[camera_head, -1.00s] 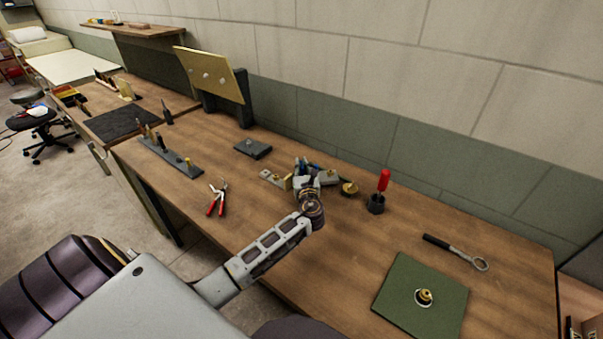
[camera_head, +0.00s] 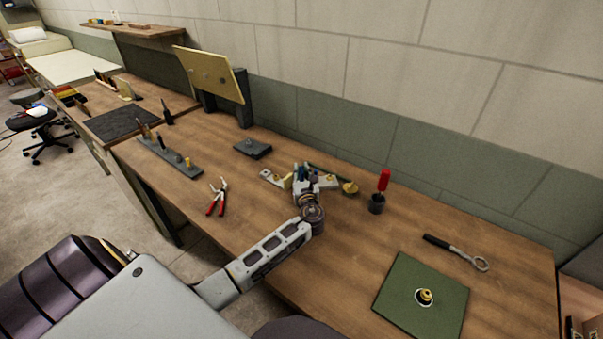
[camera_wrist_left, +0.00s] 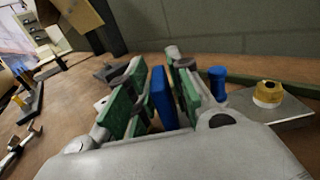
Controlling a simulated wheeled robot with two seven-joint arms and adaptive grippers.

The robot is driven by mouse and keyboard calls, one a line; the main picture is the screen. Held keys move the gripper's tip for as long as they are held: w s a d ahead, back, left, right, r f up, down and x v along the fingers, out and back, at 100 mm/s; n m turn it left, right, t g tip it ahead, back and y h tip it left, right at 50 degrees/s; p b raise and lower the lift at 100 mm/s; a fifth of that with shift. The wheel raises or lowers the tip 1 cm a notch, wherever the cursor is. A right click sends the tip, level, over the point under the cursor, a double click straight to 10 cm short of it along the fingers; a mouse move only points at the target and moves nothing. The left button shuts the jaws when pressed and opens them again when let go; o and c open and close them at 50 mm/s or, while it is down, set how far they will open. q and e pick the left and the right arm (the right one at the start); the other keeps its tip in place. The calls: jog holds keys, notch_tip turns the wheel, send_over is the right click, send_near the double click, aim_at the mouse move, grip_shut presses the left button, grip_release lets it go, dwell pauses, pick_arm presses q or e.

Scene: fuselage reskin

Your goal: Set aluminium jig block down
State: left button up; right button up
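The aluminium jig block (camera_head: 329,183) is a light grey plate lying on the wooden bench, partly hidden by my left gripper. In the left wrist view, a grey plate with a brass knob (camera_wrist_left: 268,93) lies to the right of the fingers. My left gripper (camera_head: 308,174) is low over the block. In the wrist view its green-padded fingers (camera_wrist_left: 156,98) stand apart on both sides of an upright blue piece (camera_wrist_left: 161,97), with gaps visible, so it looks open. A second blue knob (camera_wrist_left: 218,82) stands to the right. The block's underside is hidden. My right gripper is not in view.
Red-handled pliers (camera_head: 216,197) lie left of the gripper. A dark plate (camera_head: 253,149) lies behind. A red-handled tool in a dark cup (camera_head: 377,203) stands to the right. A green mat (camera_head: 396,290) and a ring-ended tool (camera_head: 455,252) lie at right. Bench between is clear.

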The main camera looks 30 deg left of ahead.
pick_arm(q)
jog(key=shift+r, duration=0.1)
jog(key=v, duration=1.1)
jog(key=shift+s+d, duration=0.35)
